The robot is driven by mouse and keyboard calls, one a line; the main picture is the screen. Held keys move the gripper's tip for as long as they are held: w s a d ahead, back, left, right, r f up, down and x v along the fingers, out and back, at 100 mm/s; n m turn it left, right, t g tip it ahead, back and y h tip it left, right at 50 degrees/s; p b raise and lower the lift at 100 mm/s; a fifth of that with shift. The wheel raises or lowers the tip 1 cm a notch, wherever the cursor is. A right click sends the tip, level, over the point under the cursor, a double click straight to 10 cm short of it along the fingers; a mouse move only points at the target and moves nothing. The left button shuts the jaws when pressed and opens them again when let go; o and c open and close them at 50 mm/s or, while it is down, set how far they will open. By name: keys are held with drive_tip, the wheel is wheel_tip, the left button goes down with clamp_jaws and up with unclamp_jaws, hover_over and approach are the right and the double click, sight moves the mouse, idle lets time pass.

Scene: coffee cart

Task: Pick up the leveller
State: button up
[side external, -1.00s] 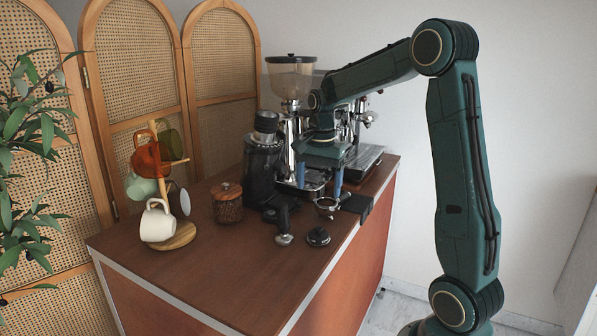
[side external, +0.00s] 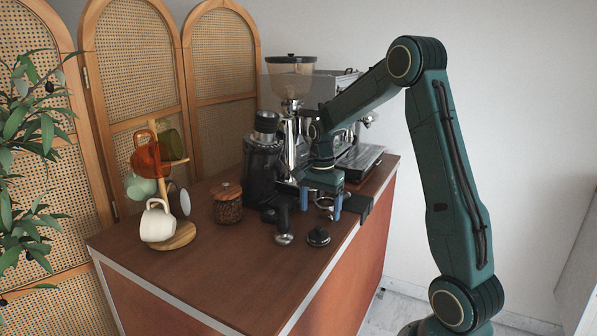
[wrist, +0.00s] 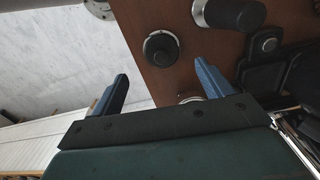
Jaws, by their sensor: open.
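The leveller, a low black disc with a round raised top (side external: 318,237), sits flat on the brown counter near its right edge. It also shows in the wrist view (wrist: 160,48), just beyond the fingertips and roughly centred between them. My gripper (side external: 320,204) points down with its two blue fingers apart and empty. In the wrist view, my gripper (wrist: 162,72) has one finger over the pale floor and one over the wood. The fingers look above and behind the leveller, not touching it.
A portafilter (side external: 324,203) and black holder (side external: 358,206) are by my fingers. The grinder (side external: 262,165), wooden-lidded jar (side external: 228,205) and mug tree (side external: 176,237) stand left. The front counter is clear.

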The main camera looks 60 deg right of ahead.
sight(319, 227)
drive_tip(key=shift+f, duration=1.15)
drive_tip(key=shift+f, duration=0.1)
drive_tip(key=shift+w+f, duration=0.1)
drive_tip(key=shift+f, duration=2.4)
drive_tip(key=shift+d, duration=0.1)
drive_tip(key=c, duration=1.2)
drive_tip(key=shift+o, duration=0.2)
drive_tip(key=shift+r, duration=0.1)
wheel_tip(319, 227, up, 20)
